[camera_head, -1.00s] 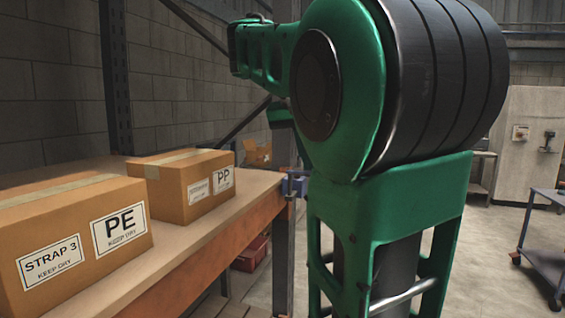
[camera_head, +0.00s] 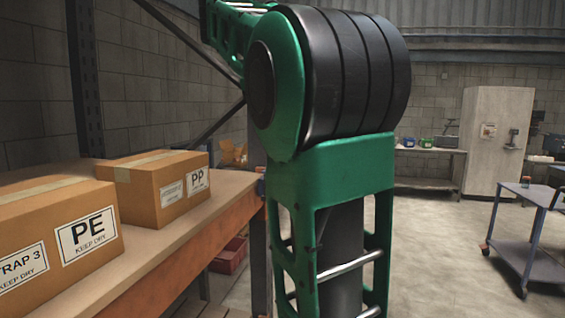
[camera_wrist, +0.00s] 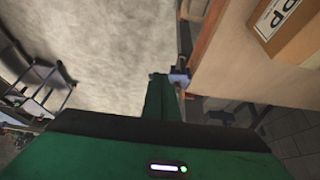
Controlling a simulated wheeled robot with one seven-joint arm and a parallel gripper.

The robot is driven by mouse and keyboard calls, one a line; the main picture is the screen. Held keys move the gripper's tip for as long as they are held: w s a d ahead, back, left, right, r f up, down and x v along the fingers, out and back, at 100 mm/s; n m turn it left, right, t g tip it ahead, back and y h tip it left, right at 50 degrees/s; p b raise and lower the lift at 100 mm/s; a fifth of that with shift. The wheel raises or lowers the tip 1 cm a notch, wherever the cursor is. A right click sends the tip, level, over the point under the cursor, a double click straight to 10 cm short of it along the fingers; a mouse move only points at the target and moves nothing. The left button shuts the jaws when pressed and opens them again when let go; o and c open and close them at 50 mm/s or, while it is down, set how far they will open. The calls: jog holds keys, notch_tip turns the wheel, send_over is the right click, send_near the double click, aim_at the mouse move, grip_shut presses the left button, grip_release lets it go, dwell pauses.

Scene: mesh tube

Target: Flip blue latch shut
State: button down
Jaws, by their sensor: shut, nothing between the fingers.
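The blue latch (camera_wrist: 180,78) is at the edge of the wooden table in the wrist view. It is small, and I cannot tell how far it is turned. In the head view only a sliver of blue (camera_head: 261,187) shows at the table's end, the rest hidden behind my green arm. My gripper (camera_wrist: 158,79) points up the wrist view, its narrow green fingers shut and empty. The tips appear just left of the latch in the picture; I cannot tell whether they touch it. The head view does not show my gripper.
The wooden table (camera_head: 165,252) carries a PE carton (camera_head: 45,215) and a PP carton (camera_head: 153,175). A red bin (camera_head: 229,254) is low beneath the table. A cart (camera_head: 535,238) stands on the right, with open floor between it and my arm.

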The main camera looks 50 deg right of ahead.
jog(key=shift+f, duration=0.1)
jog(key=w+d+f, duration=0.3)
jog(key=d+f, duration=0.4)
jog(key=f, duration=0.1)
jog(key=shift+d, duration=0.3)
dwell(0.7)
jog(key=shift+w, duration=0.1)
dwell(0.3)
